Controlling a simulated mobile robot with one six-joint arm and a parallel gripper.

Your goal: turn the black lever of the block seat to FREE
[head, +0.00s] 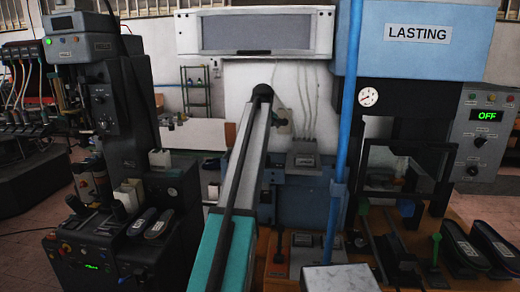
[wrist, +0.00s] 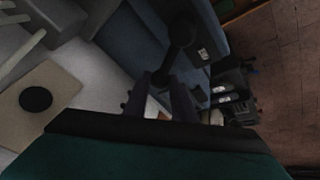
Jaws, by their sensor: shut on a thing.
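In the wrist view a black lever (wrist: 176,52) with a round dark end runs down between the fingers of my gripper (wrist: 168,82). My gripper is shut on this lever. The lever lies against a blue-grey block (wrist: 140,42), with a small pale label (wrist: 203,54) beside it. The label is too small to read, so the lever's setting cannot be told. In the head view my arm covers the middle, and the gripper and the held lever cannot be made out behind it.
In the wrist view a beige plate with a black disc (wrist: 58,75) is at left. In the head view a blue upright pipe (head: 345,110) stands right of my arm, beside the LASTING machine (head: 415,50). A dark machine (head: 125,110) stands at left, and shoes (head: 465,245) lie at right.

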